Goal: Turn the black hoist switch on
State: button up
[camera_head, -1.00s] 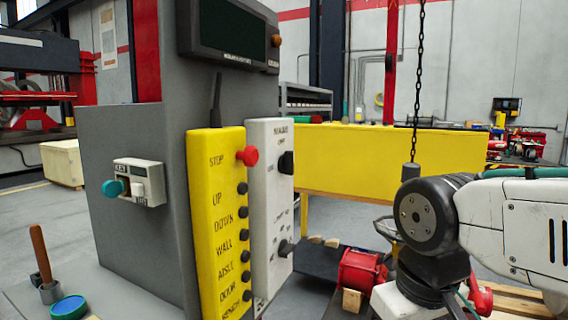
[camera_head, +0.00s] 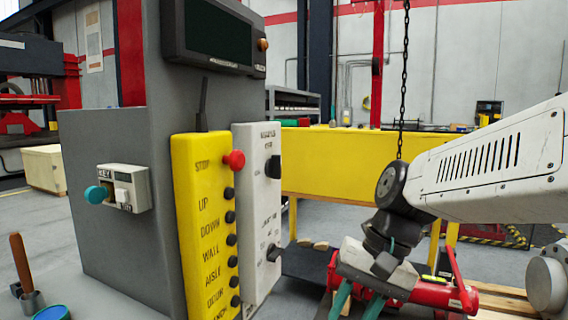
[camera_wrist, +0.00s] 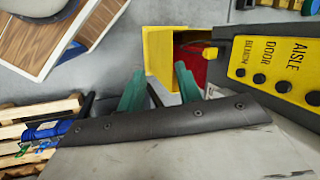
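A white switch panel (camera_head: 258,215) stands beside the yellow button pendant (camera_head: 205,220) on the grey cabinet. It carries an upper black switch (camera_head: 273,168) and a lower black switch (camera_head: 273,252). Their labels are too blurred to tell which is the hoist's. My gripper (camera_head: 356,306), with teal fingers, is right of the panel, pointing down and apart from it. In the wrist view its fingers (camera_wrist: 160,88) are spread with nothing between them. The pendant's lower buttons (camera_wrist: 283,86) show at right there; I cannot make out either black switch in that view.
A red stop button (camera_head: 234,160) juts from the pendant. A key box with a teal knob (camera_head: 97,194) is on the cabinet's left face. A red machine (camera_head: 430,293) lies behind my gripper. A yellow beam (camera_head: 330,165) and a hanging chain (camera_head: 405,80) are behind.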

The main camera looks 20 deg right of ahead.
jog(key=w+r+m+t+y, duration=0.35)
jog(key=w+m, duration=0.25)
jog(key=w, duration=0.3)
jog(key=m+t+y, duration=0.5)
jog(key=m+t, duration=0.4)
jog(key=m, duration=0.6)
send_near(275, 167)
jog(key=r, duration=0.2)
jog(key=x, duration=0.7)
jog(key=shift+w+f, duration=0.25)
jog(key=shift+w, duration=0.15)
jog(key=shift+d, duration=0.1)
grip_shut()
